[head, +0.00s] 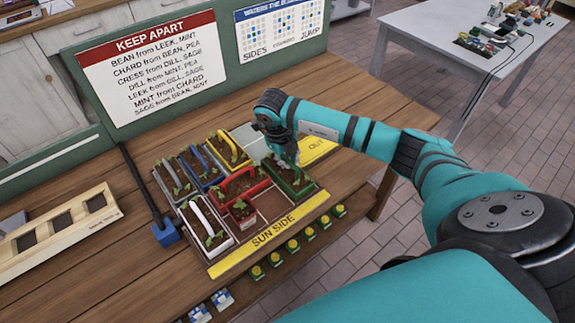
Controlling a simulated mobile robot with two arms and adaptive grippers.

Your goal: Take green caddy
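The green caddy (307,190) is a planter box with dark soil at the right of a divided tray on the wooden table. My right gripper (287,163) points down at it from above, over its back part near the handle. The fingers overlap the caddy and are small, so I cannot tell whether they are closed on the handle. My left gripper is not in view.
A red caddy (238,186) stands just left of the green one. Yellow (228,150), blue (204,165) and white (208,229) caddies fill other tray places. An empty bay (271,207) lies in front. A yellow "OUT" strip (318,149) lies behind right, a "SUN SIDE" strip (270,237) in front.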

